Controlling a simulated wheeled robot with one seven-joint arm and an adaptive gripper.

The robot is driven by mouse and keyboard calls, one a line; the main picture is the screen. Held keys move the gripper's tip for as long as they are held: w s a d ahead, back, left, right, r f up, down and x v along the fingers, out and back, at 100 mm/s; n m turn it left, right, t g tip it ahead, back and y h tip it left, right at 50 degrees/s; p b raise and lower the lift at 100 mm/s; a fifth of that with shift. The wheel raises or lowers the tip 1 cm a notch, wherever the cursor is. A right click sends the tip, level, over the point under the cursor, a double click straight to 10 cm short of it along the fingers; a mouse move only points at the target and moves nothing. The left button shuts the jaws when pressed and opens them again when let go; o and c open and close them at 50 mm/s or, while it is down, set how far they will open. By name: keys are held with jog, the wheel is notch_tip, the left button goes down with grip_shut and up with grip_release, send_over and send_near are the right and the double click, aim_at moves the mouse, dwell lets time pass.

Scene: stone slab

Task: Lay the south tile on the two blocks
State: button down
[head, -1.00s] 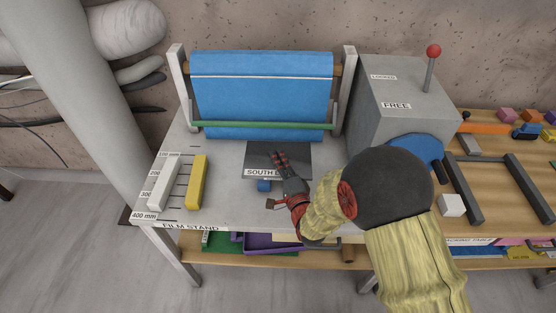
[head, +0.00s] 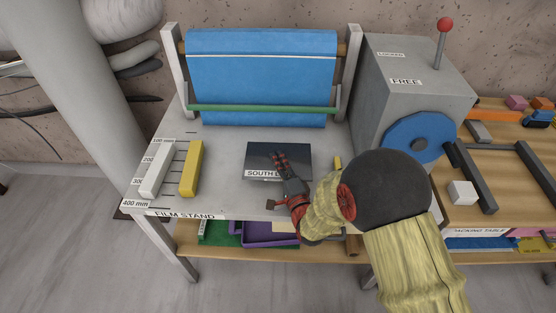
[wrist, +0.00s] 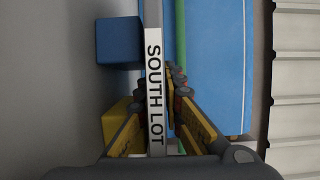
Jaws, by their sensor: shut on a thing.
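The south tile (head: 264,157) is a dark, flat slab whose white front edge reads "SOUTH LOT". It is roughly level above the film stand. My gripper (head: 279,160) is shut on its front edge; in the wrist view my fingers (wrist: 172,104) lie on both faces of that edge (wrist: 154,90). In the wrist view a blue block (wrist: 118,40) and a yellow block (wrist: 115,122) stand on the underside of the tile. I cannot tell whether they touch it. In the head view the blue block is hidden, and a yellow piece (head: 337,162) shows just right of the tile.
A blue film roll with a green bar (head: 262,108) stands behind the tile. A grey box with a blue disc (head: 415,138) is at right. White (head: 157,168) and yellow (head: 191,168) bars lie by the scale at left. The stand top between them and the tile is clear.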

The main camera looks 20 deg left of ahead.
jog(key=c, duration=1.9)
grip_release()
jog(key=shift+o, duration=0.3)
jog(key=shift+f, duration=0.15)
jog(key=v, duration=1.2)
